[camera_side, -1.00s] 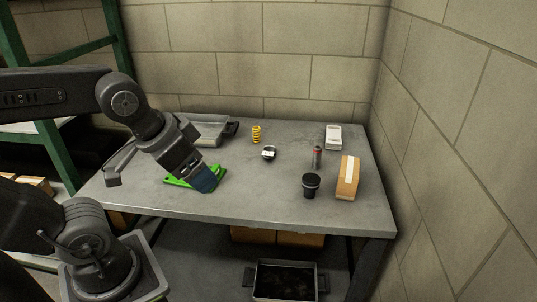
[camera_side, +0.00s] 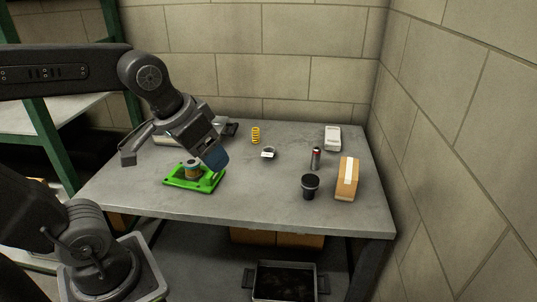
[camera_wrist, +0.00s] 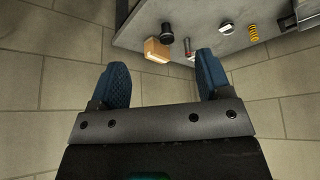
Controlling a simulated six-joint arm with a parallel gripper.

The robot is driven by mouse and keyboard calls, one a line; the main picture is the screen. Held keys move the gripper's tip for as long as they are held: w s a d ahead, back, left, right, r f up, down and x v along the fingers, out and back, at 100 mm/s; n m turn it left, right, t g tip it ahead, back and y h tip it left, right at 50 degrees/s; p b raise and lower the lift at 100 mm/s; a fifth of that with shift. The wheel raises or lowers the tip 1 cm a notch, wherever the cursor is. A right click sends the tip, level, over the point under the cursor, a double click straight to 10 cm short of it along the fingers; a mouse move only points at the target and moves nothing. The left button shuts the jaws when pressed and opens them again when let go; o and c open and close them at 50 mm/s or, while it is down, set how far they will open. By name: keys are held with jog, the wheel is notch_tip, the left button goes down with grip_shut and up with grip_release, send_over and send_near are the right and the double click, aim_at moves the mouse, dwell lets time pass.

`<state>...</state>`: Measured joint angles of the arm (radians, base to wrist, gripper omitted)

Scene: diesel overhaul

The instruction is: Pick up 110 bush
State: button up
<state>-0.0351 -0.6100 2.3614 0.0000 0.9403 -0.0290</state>
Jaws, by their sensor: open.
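I cannot tell for sure which part is the 110 bush. My gripper (camera_side: 215,162), with blue fingers, is above and to the right of the cylinder, at the green fixture's right side. In the wrist view my gripper (camera_wrist: 162,62) is open, with nothing between its fingers.
A grey tray sits behind my gripper. The front middle is clear.

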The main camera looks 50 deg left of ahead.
jog(key=w+a+r+n+g, duration=0.1)
jog(key=w+a, duration=0.1)
jog(key=w, duration=0.3)
jog(key=w+a+r+n+g, duration=0.1)
jog(key=w+a+r, duration=0.1)
jog(key=w, duration=0.3)
jog(key=n+g, duration=0.3)
jog(key=n, duration=0.3)
send_over(267, 154)
notch_tip(267, 154, down, 15)
jog(key=f, duration=0.8)
jog(key=shift+w+a+f, duration=0.1)
jog(key=shift+w+f, duration=0.05)
jog(key=shift+w, duration=0.1)
jog(key=shift+s+f, duration=0.15)
jog(key=shift+f, duration=2.5)
jog(key=shift+c, duration=0.2)
jog(key=c, duration=1)
